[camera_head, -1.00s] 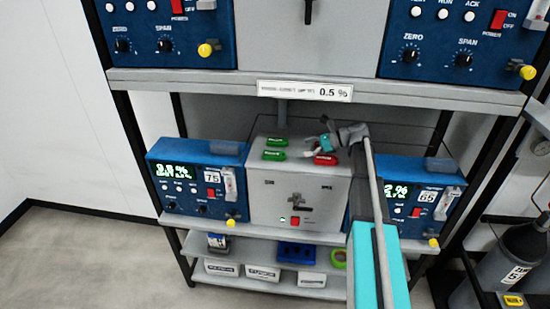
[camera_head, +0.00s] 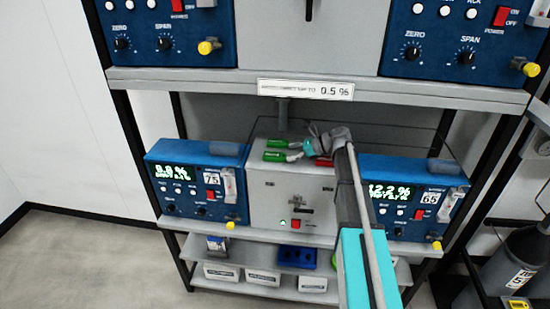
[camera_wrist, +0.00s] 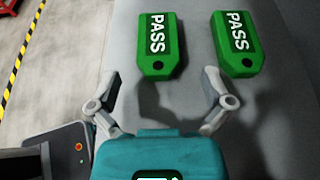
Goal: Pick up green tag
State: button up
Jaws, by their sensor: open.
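Two green tags marked PASS lie on top of the grey box. In the wrist view one green tag (camera_wrist: 159,45) lies ahead of my gripper (camera_wrist: 158,82), roughly between the lines of its two fingers. The other green tag (camera_wrist: 236,43) lies to its right, beyond the right finger. In the head view the tags show as a far green tag (camera_head: 278,143) and a near green tag (camera_head: 275,156). My gripper (camera_head: 298,150) is open and empty, close to their right side. Whether a finger touches a tag I cannot tell.
A red tag (camera_head: 324,162) lies on the grey box (camera_head: 291,186), partly behind my gripper. Blue analysers stand at left (camera_head: 196,183) and right (camera_head: 405,195) of the box. The upper shelf edge (camera_head: 200,82) runs above, with a post behind the tags.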

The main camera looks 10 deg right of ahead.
aim_at(276, 155)
jog(key=shift+r+b+x, duration=0.15)
jog(key=shift+b+x, duration=0.2)
jog(key=shift+x, duration=0.85)
jog(key=shift+r+b+x, duration=0.15)
jog(key=shift+b+x, duration=0.15)
jog(key=shift+x, duration=0.95)
jog(key=shift+s+a, duration=0.1)
jog(key=shift+a, duration=0.05)
jog(key=c, duration=1.1)
